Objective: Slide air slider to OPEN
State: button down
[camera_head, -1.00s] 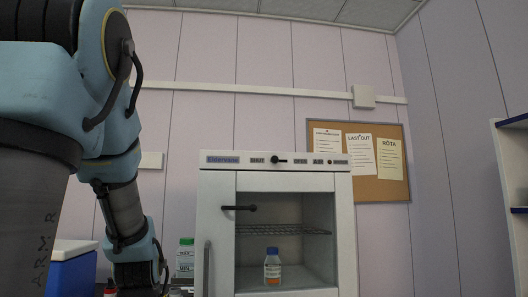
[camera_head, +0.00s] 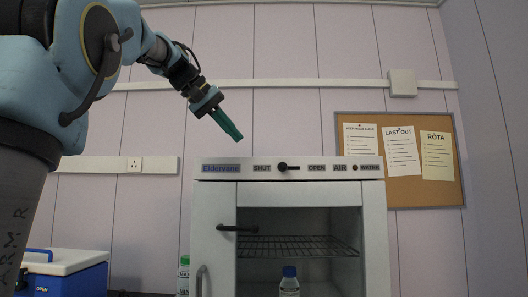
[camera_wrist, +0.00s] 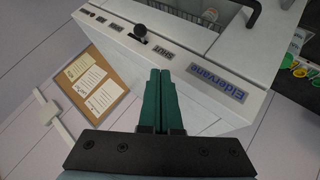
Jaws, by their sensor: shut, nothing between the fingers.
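The air slider (camera_head: 283,166) is a black knob on the top front panel of the white Eldervane cabinet (camera_head: 212,190). It sits between the SHUT label (camera_head: 262,168) and the OPEN label (camera_head: 316,168), nearer SHUT. My gripper (camera_head: 236,136) has green fingers, closed together and empty, above and left of the slider, apart from the panel. In the wrist view the fingers (camera_wrist: 159,72) point toward the panel, with the slider knob (camera_wrist: 140,31) just beyond and left of their tips, by the SHUT label (camera_wrist: 161,54).
The cabinet has a black door handle (camera_head: 237,229), a wire rack (camera_head: 290,246) and a blue-capped bottle (camera_head: 289,282) inside. A blue and white box (camera_head: 70,268) stands at the left. A cork board (camera_head: 400,160) hangs on the wall behind. The space above the cabinet is clear.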

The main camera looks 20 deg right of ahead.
jog(key=shift+m+h, duration=0.4)
jog(key=r, duration=0.1)
jog(key=s+r, duration=0.1)
jog(key=r, duration=0.2)
jog(key=shift+s+d, duration=0.2)
jog(key=shift+d, duration=0.2)
jog(key=p, duration=0.2)
send_over(283, 167)
jog(key=w+a, duration=0.2)
jog(key=a, duration=0.1)
notch_tip(283, 167, down, 7)
jog(key=shift+s+d+f, duration=0.15)
jog(key=shift+d+f, duration=0.05)
jog(key=shift+f, duration=0.8)
jog(key=shift+d, duration=0.1)
